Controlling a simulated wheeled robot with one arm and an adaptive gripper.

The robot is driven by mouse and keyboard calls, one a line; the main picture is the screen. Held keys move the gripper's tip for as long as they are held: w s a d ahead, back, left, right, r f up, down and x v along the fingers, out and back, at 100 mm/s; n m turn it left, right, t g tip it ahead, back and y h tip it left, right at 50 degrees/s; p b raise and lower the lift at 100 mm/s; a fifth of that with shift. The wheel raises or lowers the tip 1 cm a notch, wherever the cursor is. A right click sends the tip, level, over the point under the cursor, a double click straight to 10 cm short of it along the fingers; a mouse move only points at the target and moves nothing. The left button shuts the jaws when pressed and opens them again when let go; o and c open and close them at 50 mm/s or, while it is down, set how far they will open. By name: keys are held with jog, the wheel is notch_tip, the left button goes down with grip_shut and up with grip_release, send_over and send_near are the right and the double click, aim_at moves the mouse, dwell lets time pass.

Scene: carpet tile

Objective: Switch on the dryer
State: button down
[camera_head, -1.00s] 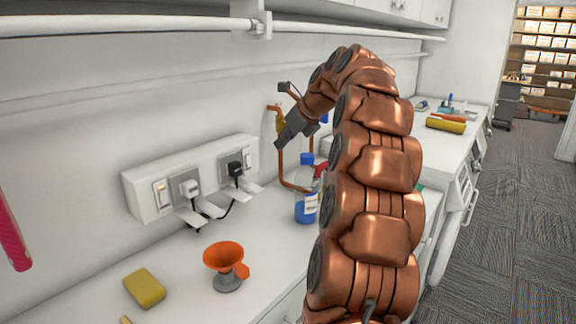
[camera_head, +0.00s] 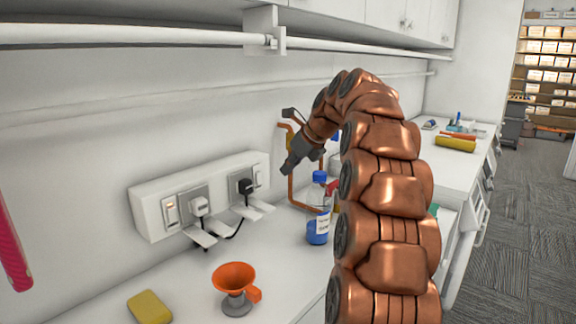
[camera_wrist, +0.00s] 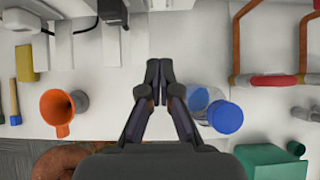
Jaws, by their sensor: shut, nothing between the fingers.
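A white wall socket box (camera_head: 150,216) is at the left in the head view. It has a small switch (camera_head: 171,211) with a reddish mark at its left end. A white plug (camera_head: 199,206) and a black plug (camera_head: 246,186) are in its sockets, with dark cords below. I cannot identify any item as the dryer. My gripper (camera_head: 287,170) is shut and empty, just right of the box, pointing down and left. In the wrist view my gripper's fingertips (camera_wrist: 159,70) meet over the white counter, and the black plug (camera_wrist: 112,11) shows at the top edge.
A blue-capped bottle (camera_head: 318,222) stands close right of my gripper, near orange pipes (camera_head: 291,185). An orange funnel (camera_head: 236,276) and a yellow sponge (camera_head: 150,307) are on the counter in front of the box. A white rail (camera_head: 130,34) runs along the wall above.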

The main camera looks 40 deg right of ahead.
aim_at(259, 179)
jog(key=shift+w+a+f+p, duration=0.3)
jog(key=shift+w+f, duration=0.7)
jog(key=shift+w, duration=0.4)
jog(key=shift+w+a+f+p, duration=0.15)
jog(key=shift+w+a+f, duration=0.15)
jog(key=shift+w+f, duration=0.9)
jog(key=shift+w+a+f+p, duration=0.3)
jog(key=shift+w+f, duration=0.5)
jog(key=shift+w, duration=0.75)
